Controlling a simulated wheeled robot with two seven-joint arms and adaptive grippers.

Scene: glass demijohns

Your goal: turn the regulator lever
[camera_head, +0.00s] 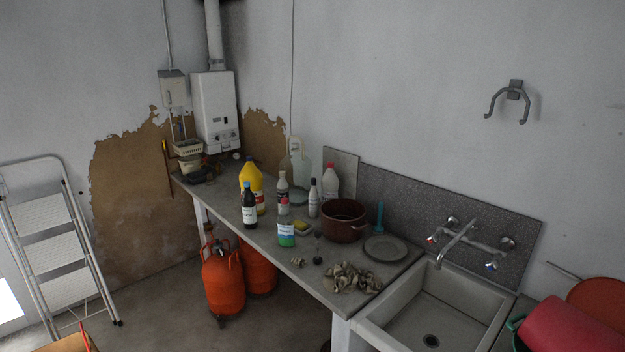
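An orange gas bottle (224,285) stands on the floor under the front of the counter. A small dark regulator (219,247) seems to sit on its top, inside the orange collar. The regulator's lever is too small to make out, so I cannot tell which way it points. A second orange gas bottle (258,268) stands behind and to the right, partly hidden by the counter and the first bottle. Neither of my grippers shows in the head view.
A counter (325,268) with several bottles, a brown pot (343,222) and a plate (385,248) overhangs the gas bottles. A sink (435,310) adjoins it on the right. A stepladder (58,250) leans at the left. The floor between ladder and bottles is clear.

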